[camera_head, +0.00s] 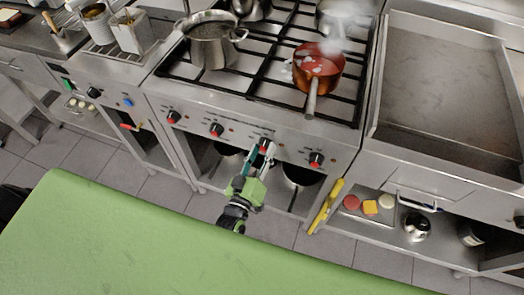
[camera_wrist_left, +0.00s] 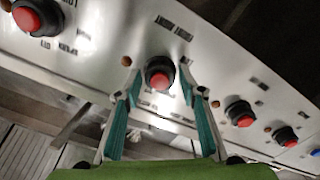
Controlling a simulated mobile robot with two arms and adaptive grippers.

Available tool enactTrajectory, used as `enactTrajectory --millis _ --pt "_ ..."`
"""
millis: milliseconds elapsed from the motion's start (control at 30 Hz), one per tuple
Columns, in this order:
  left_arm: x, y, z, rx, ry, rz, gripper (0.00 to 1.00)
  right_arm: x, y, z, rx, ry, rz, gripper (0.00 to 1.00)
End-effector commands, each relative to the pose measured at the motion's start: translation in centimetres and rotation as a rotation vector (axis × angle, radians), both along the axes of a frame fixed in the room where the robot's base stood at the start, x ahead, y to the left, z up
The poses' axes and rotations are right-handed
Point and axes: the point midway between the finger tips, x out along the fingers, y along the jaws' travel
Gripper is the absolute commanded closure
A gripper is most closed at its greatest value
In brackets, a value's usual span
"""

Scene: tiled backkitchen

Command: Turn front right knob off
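A row of knobs with red centres runs along the stove's front panel. The third knob from the left (camera_head: 265,144) is at my left gripper (camera_head: 263,150). In the left wrist view this knob (camera_wrist_left: 159,74) shows between the tips of my left gripper (camera_wrist_left: 160,88), whose teal-padded fingers are apart with gaps on both sides. I cannot tell how far the fingertips are from the panel. The rightmost knob (camera_head: 316,159) is free; the left wrist view shows it large at upper left (camera_wrist_left: 38,18). My right gripper is not in view.
A yellow object (camera_head: 326,205) is upright right of the lower opening. Grey tiled floor (camera_head: 157,191) lies before the stove.

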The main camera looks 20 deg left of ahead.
Motion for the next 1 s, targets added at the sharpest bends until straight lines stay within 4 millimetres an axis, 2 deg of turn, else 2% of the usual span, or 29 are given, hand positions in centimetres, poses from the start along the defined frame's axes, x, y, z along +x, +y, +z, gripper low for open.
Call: enactTrajectory --millis 333,467,567,800,1000 --pt "0.0 0.0 0.1 -0.002 -0.002 0.000 0.55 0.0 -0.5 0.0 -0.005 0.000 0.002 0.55" --pt "-0.9 0.0 0.0 -0.002 -0.001 0.001 0.55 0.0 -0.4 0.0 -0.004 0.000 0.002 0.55" --pt "-2.6 0.1 0.0 -0.002 0.002 0.000 0.55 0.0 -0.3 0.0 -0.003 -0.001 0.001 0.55" --pt "-7.8 0.3 0.0 -0.001 0.003 -0.001 0.55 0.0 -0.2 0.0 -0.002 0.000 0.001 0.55" --pt "-10.9 0.4 0.0 -0.001 0.001 -0.001 0.55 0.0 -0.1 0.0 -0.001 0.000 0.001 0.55"
